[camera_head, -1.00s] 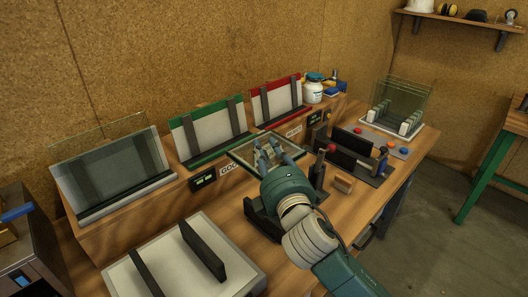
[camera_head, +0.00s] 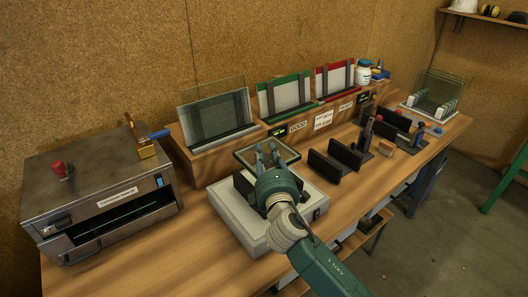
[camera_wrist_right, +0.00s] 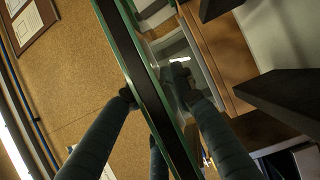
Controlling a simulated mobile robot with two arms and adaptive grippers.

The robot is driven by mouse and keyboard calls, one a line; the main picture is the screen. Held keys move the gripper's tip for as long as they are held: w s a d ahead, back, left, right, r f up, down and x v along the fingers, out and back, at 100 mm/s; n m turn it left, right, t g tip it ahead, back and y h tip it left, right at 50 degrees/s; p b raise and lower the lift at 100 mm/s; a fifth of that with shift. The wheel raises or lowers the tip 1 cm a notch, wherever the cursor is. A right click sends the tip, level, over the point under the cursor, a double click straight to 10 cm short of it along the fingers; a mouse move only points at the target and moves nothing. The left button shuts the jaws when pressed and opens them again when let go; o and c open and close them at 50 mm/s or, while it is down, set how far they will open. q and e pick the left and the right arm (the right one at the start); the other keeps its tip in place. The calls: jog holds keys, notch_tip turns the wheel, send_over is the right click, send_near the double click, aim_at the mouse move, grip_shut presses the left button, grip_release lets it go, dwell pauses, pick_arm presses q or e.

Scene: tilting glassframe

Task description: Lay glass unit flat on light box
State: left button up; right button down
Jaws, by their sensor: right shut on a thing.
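My right gripper (camera_head: 269,150) is shut on the dark-edged glass unit (camera_head: 246,157), holding it above the back part of the light box. In the right wrist view the glass unit (camera_wrist_right: 149,80) is seen nearly edge-on, its long dark edge between my two fingers. The light box (camera_head: 230,210) is a low white box on the bench, with black upright supports (camera_head: 243,187) on top. My right arm hides part of the box and one support. I cannot tell whether the glass touches a support. My left gripper is out of view.
A grey metal machine (camera_head: 95,190) stands at the left. Grey, green (camera_head: 285,96) and red (camera_head: 335,83) racks stand on the raised ledge behind. A black two-plate stand (camera_head: 334,162) is right of the light box. The bench front left is clear.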

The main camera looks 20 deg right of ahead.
jog(key=shift+w+d, duration=0.25)
jog(key=shift+d, duration=0.05)
jog(key=shift+s+a+r, duration=0.1)
jog(key=shift+a, duration=0.05)
jog(key=shift+f+b, duration=0.35)
jog(key=shift+f, duration=0.45)
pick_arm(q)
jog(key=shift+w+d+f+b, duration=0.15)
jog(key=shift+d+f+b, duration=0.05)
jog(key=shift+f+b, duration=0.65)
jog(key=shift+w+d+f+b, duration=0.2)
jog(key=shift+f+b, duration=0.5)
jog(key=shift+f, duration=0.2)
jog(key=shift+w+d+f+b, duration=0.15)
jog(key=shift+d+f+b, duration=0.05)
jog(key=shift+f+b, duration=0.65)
pick_arm(e)
jog(key=shift+f, duration=2.6)
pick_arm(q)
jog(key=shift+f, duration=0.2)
pick_arm(e)
jog(key=shift+f, duration=0.2)
